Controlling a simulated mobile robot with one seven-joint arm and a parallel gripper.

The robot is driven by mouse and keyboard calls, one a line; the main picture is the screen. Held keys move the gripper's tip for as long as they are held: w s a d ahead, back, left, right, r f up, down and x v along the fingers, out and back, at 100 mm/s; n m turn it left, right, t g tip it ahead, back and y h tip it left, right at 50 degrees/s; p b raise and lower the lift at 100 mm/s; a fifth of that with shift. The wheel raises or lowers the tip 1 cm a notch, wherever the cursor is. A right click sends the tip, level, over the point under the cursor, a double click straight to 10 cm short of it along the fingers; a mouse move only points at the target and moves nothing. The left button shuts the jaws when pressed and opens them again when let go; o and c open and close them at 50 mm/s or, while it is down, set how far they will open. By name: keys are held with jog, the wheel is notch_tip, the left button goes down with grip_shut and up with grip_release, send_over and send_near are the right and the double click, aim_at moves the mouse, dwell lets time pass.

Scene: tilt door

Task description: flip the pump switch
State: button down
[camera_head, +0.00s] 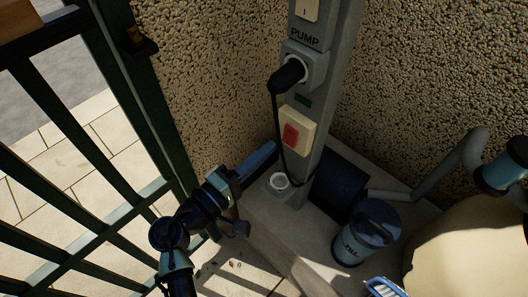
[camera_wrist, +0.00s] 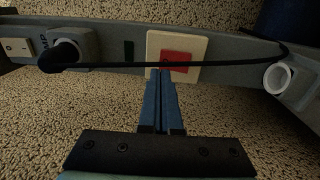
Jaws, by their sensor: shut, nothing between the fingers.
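A grey post (camera_head: 325,105) carries a label reading PUMP (camera_head: 305,39). Low on it is a cream switch plate (camera_head: 304,119) with a red rocker (camera_head: 291,134). Both also show in the wrist view, the plate (camera_wrist: 194,45) and the rocker (camera_wrist: 177,61). My gripper (camera_head: 271,148) is shut and empty, its blue fingers pointing at the post just left of the plate. In the wrist view the fingertips (camera_wrist: 160,73) overlap the plate's lower edge beside the rocker. I cannot tell whether they touch it.
A black plug (camera_head: 289,75) sits in a socket above the plate; its cable (camera_wrist: 130,65) passes in front of the plate. Another cream switch (camera_head: 308,9) is at the top. A green gate (camera_head: 70,125) is at left, a blue-grey canister (camera_head: 352,245) at lower right.

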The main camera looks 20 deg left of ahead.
jog(key=v, duration=0.9)
jog(key=shift+r, duration=0.6)
